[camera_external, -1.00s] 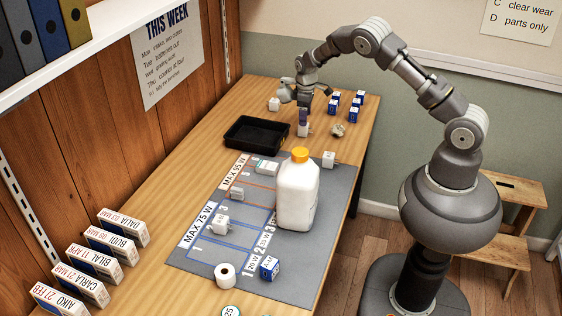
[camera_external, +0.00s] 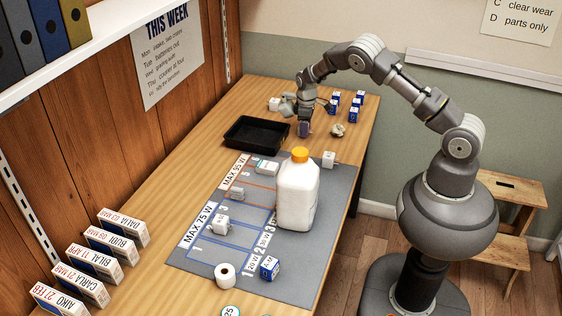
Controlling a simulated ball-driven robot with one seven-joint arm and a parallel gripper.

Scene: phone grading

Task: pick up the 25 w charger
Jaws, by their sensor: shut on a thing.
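Other white chargers stand apart: one (camera_external: 274,104) at the far left behind the tray, one (camera_external: 328,159) at the mat's back right corner, and one (camera_external: 221,224) on the mat's MAX 75 W part.
A black tray (camera_external: 240,146) lies left of my gripper. A white bottle with an orange cap (camera_external: 297,195) stands tall on the grey mat (camera_external: 305,270). Several blue boxes (camera_external: 353,115) and a crumpled item (camera_external: 338,130) are right of my gripper.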

